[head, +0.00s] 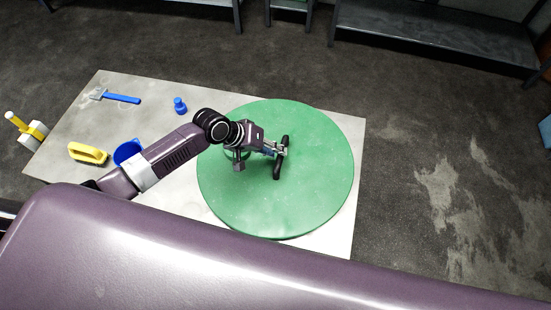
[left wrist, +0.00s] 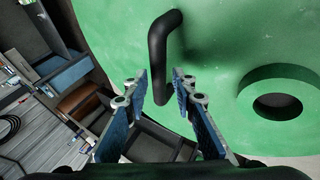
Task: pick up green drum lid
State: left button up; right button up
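The large round green drum lid (head: 315,190) lies flat on the light table. It fills much of the left wrist view (left wrist: 230,55). A black bar handle (head: 277,170) stands on the lid. The handle (left wrist: 157,45) also shows in the left wrist view, and its lower end appears between the fingertips. My left gripper (head: 274,150) is over the lid, at the handle. In the left wrist view its two blue-padded fingers (left wrist: 161,88) are apart, with no clear contact on the bar. My right gripper is not in view.
On the table's left (head: 60,130) lie a blue-handled scraper (head: 121,97), a yellow-handled brush (head: 87,153), a blue cup (head: 128,152) and a small blue bottle (head: 180,106). The lid has a raised round opening (left wrist: 278,105). Grey shelves (head: 440,45) stand at the back.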

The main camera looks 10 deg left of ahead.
pick_arm(q)
jog(key=shift+p+x, duration=0.3)
jog(key=shift+x, duration=1.6)
jog(key=shift+c, duration=0.6)
jog(key=shift+r, duration=0.1)
grip_shut()
jog(key=shift+w+r, duration=0.15)
jog(key=shift+w, duration=0.1)
